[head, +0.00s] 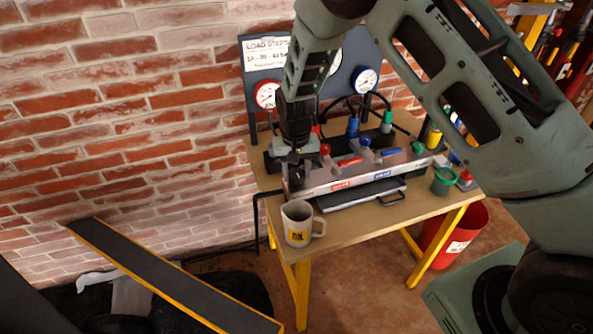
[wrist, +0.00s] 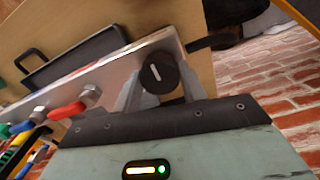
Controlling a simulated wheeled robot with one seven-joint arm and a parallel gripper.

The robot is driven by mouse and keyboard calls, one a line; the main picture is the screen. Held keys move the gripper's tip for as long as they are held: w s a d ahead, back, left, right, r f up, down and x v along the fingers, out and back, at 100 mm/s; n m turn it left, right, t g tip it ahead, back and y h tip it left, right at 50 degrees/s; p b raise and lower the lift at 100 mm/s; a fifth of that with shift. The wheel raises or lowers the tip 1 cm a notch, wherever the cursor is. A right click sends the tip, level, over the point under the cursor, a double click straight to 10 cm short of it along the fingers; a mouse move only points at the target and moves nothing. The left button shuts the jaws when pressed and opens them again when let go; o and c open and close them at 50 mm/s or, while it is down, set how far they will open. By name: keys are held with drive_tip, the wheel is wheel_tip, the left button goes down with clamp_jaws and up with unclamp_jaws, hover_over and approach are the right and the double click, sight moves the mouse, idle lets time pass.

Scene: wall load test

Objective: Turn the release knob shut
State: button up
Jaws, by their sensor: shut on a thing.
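The release knob (wrist: 158,72) is a round black knob with a white pointer line, on the end of the metal valve block (wrist: 112,72). In the wrist view its white line stands almost upright, leaning slightly left at the top. My gripper (wrist: 163,90) has a finger on either side of the knob and is shut on it. In the head view my gripper (head: 295,170) reaches down to the block's left end. It largely hides the knob there. The block (head: 318,191) carries a red lever (head: 350,161) and a blue lever (head: 391,151).
A grey mug (head: 297,222) stands on the table's front left corner, close to my gripper. A dark tray (head: 358,194) lies before the block. Gauges (head: 366,80) stand behind. A green cup (head: 443,181) is at the right and a red bucket (head: 470,232) on the floor.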

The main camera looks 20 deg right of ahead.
sight(296, 173)
drive_tip(key=shift+w+r, duration=0.1)
drive_tip(key=o, duration=1)
wheel_tip(296, 173, up, 17)
drive_tip(key=shift+a+r+b, duration=0.1)
drive_tip(key=shift+r+b, duration=0.05)
drive_tip(key=shift+b, duration=0.95)
